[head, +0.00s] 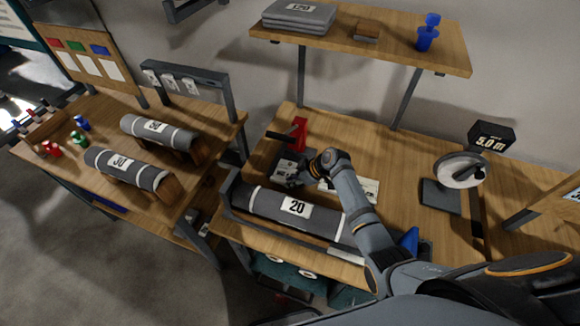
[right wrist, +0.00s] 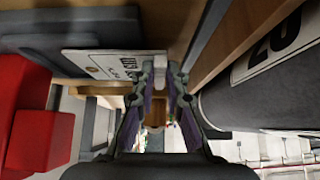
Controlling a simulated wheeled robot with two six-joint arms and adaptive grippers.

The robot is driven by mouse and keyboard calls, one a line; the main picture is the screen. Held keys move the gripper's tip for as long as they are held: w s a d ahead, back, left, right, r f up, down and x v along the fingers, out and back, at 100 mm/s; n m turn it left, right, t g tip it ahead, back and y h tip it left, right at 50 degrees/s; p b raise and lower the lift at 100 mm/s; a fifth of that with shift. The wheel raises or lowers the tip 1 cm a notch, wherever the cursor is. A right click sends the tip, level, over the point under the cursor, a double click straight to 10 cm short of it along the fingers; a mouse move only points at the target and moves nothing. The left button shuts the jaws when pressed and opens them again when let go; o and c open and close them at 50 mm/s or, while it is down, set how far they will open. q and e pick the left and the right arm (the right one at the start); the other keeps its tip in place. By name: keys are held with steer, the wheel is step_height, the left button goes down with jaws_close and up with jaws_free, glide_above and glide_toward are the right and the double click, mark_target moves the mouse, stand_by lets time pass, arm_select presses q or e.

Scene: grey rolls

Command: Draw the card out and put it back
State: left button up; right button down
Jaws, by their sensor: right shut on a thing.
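My right gripper (head: 290,180) reaches down over the middle table, just behind the grey roll marked 20 (head: 268,203). In the right wrist view its fingers (right wrist: 160,72) close together on a small pale piece at their tips. A white card (right wrist: 112,64) with dark print lies right beside the fingertips there, against a dark grey block. The pale piece appears to be part of this card, but the fingers hide the join. In the head view the card (head: 287,168) shows partly behind the gripper. My left gripper is not in view.
A red stand (head: 299,134) rises just behind the gripper; it also fills the left of the right wrist view (right wrist: 40,125). White papers (head: 366,190) lie right of the gripper. Two grey rolls (head: 125,168) rest on the left table. A shelf (head: 375,45) hangs above.

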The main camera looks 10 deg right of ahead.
steer(key=shift+r+p, duration=2.15)
steer(key=shift+r, duration=0.4)
steer(key=shift+f, duration=0.1)
